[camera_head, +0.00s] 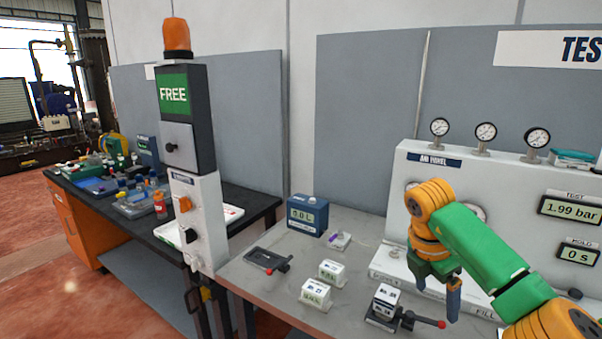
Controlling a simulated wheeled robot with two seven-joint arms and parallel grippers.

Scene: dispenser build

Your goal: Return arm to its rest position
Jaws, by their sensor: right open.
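My right arm (482,246), green and orange, reaches in from the lower right. My right gripper (437,288) points down with its fingers apart and nothing between them. It is in front of the white air panel's lower ledge, to the right of a small white block with a dark label (387,296) in a dark clamp with a red-knobbed lever (440,324). I cannot tell its exact height above the bench. My left gripper is not in view.
The grey bench (255,290) carries two white blocks (331,272) (316,294), an empty-looking dark clamp (268,260) and a blue display box (307,215). The white air panel (406,160) with gauges stands behind. A post showing FREE (173,95) rises at the bench's left.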

